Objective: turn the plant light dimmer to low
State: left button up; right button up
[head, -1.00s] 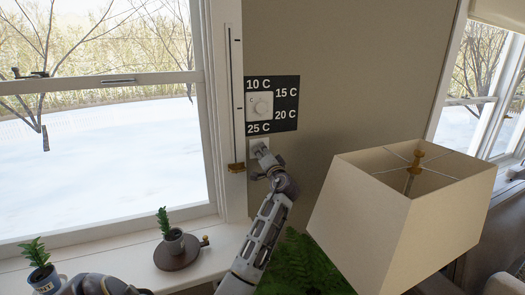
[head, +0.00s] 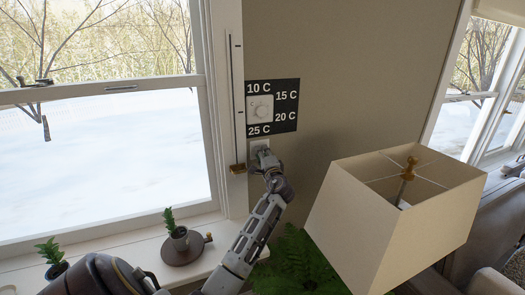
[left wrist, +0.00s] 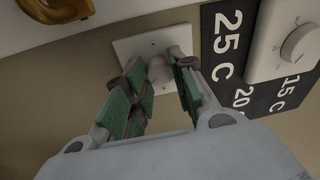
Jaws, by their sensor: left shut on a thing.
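The plant light dimmer is a small white wall plate (head: 254,144) under the black thermostat panel. The left wrist view shows its plate (left wrist: 135,47) and round pale knob (left wrist: 159,71). My left gripper (head: 262,156) is at the dimmer. In the left wrist view its green-padded fingers (left wrist: 158,76) sit on either side of the knob, shut on it. Any mark on the knob is hidden or too small to read. My right gripper is not in view.
The thermostat dial (head: 260,109) sits just above, on a panel marked 10 C to 25 C. A brass slider (head: 237,168) is on the window frame at left. A lampshade (head: 365,215) and green fern (head: 297,262) stand right of my arm. Small potted plants (head: 179,238) line the sill.

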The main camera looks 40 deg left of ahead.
pick_arm(q)
jog(key=shift+f+m+p, duration=0.1)
jog(key=shift+m+p, duration=0.5)
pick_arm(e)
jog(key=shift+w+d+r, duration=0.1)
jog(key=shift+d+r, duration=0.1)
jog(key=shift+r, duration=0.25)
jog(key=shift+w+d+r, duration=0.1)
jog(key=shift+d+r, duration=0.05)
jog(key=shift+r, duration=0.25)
pick_arm(q)
jog(key=o, duration=1.1)
jog(key=shift+c, duration=0.2)
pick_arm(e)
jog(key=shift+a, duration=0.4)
pick_arm(q)
jog(key=shift+d, duration=0.15)
